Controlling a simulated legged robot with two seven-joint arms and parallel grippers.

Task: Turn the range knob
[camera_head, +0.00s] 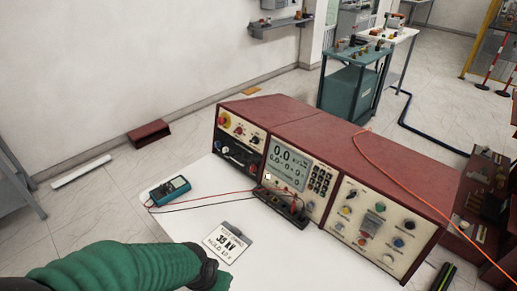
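A long red test console (310,128) with cream front panels stands on the white table. Labels are too small to read, so I cannot tell which is the range knob. My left arm, in a green ribbed sleeve, enters at the lower left. Its dark end, my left gripper (212,274), is at the table's front, apart from the console; its fingers cannot be made out. My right gripper is not visible.
A teal multimeter (170,187) with red and black leads lies left of the console. A card reading 35 kV (228,242) lies before it, near a black terminal strip (282,209). An orange cable (400,175) crosses the console. A teal cart (352,85) stands behind.

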